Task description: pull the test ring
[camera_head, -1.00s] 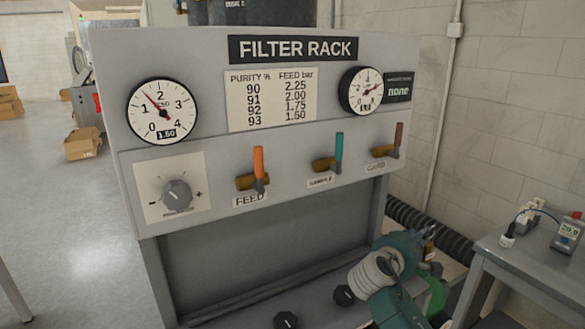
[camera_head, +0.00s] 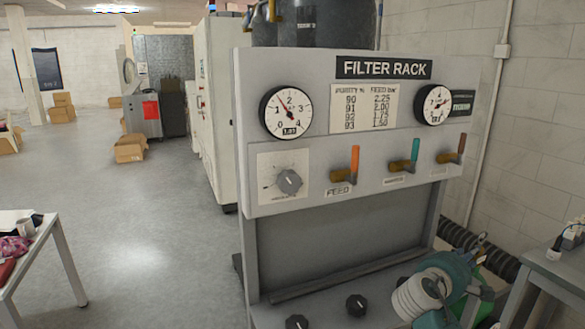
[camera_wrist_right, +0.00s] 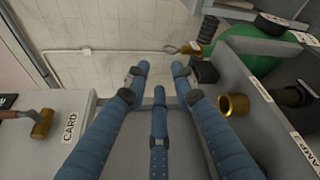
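In the head view the filter rack (camera_head: 340,222) stands at the right. The ring cannot be made out there. My left gripper is in neither view.
The CARD lever (camera_wrist_right: 42,124) is left of my right fingers. A brass fitting (camera_wrist_right: 234,105) stands close on their right. In the head view, a grey table (camera_head: 560,272) is at right, a white table (camera_head: 38,250) at left, with open floor between the white table and rack.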

